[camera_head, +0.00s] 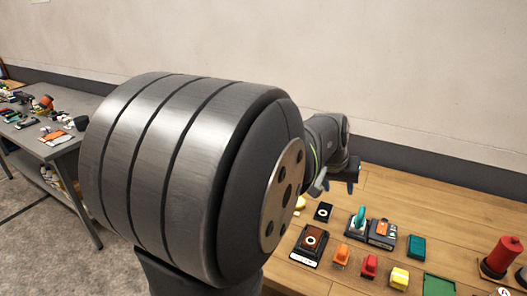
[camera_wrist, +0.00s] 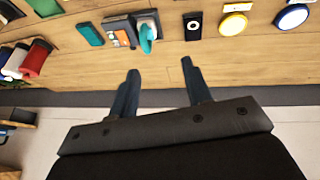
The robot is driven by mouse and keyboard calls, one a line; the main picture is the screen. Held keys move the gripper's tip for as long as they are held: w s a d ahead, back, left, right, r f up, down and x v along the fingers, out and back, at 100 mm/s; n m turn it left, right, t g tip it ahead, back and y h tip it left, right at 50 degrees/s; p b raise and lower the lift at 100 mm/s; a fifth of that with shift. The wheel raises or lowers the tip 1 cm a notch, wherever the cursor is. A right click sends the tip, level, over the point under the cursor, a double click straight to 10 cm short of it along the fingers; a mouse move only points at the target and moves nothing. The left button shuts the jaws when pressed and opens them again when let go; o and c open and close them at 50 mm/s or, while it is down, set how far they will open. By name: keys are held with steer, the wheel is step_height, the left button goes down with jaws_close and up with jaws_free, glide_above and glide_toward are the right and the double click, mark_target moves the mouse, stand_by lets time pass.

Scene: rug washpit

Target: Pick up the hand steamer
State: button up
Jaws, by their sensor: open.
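A teal, handle-shaped object with a pale part, which looks like the hand steamer, stands on a dark base on the wooden table in the head view (camera_head: 358,220). It also shows near the top of the wrist view (camera_wrist: 147,36). My gripper (camera_wrist: 160,68) is open, with nothing between its two dark fingers. In the wrist view the fingers point toward the row of objects, apart from the teal object. In the head view my gripper (camera_head: 336,187) is over the back of the table, and my arm hides part of the table's left side.
Beside the teal object are a dark boxed device with an orange patch (camera_head: 381,232), a teal block (camera_head: 416,246) and a black card with a white ring (camera_head: 323,212). Orange, red and yellow pieces lie in front. A red spool (camera_head: 503,256) stands right. The wall (camera_head: 430,80) is behind.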

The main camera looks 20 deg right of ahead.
steer(key=w+d+f, duration=0.2)
steer(key=d, duration=0.6)
glide_toward(361, 211)
steer(key=shift+m+g, duration=0.4)
steer(key=x, duration=0.4)
steer(key=w+x, duration=0.1)
steer(key=x, duration=0.1)
steer(key=shift+d+r, duration=0.15)
steer(key=shift+d, duration=0.15)
steer(key=shift+a+x, duration=0.1)
steer(key=shift+x, duration=1.2)
steer(key=shift+a+x, duration=0.15)
steer(key=shift+x, duration=1.15)
steer(key=shift+s, duration=0.2)
jaws_close()
